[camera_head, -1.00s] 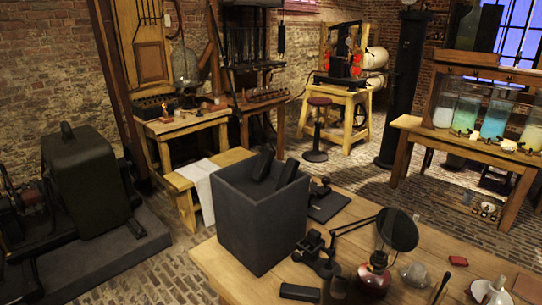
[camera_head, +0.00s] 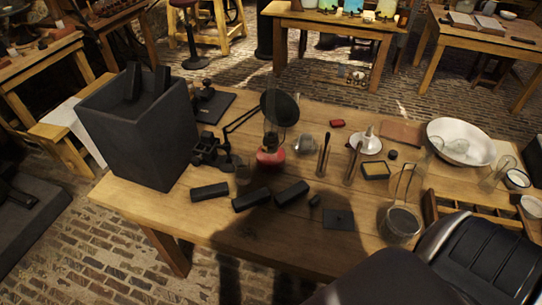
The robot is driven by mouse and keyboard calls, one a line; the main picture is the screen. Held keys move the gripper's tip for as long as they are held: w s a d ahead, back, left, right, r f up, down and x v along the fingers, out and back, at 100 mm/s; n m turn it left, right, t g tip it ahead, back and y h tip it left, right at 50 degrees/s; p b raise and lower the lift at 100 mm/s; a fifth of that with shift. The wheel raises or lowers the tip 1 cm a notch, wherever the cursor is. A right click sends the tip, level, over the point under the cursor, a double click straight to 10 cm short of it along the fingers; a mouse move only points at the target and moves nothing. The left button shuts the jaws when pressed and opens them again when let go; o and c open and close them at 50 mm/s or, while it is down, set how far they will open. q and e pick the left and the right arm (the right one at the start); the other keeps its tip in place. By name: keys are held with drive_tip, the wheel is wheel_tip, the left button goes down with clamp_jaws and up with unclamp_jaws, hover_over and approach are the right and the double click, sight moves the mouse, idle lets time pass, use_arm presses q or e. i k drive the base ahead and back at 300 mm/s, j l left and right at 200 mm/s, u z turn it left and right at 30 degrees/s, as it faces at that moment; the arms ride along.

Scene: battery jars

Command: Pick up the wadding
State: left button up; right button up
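I cannot pick out the wadding for certain. A small pale grey-white object (camera_head: 306,144) sits on the wooden table (camera_head: 250,232) behind the red-based lamp, too small to tell what it is. A white funnel-like piece on a dish (camera_head: 371,142) stands to its right, and a wide white basin (camera_head: 460,142) is at the table's right. Neither of my grippers shows in the view.
A tall dark box (camera_head: 145,135) with black bars inside stands at the table's left. A red-based glass lamp (camera_head: 270,150), a round dark disc on an arm (camera_head: 280,107) and several black blocks (camera_head: 210,191) crowd the middle. A glass vessel (camera_head: 402,222) stands at right. The front left edge is clear.

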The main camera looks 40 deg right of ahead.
sight(306, 141)
drive_tip(key=z, duration=1.4)
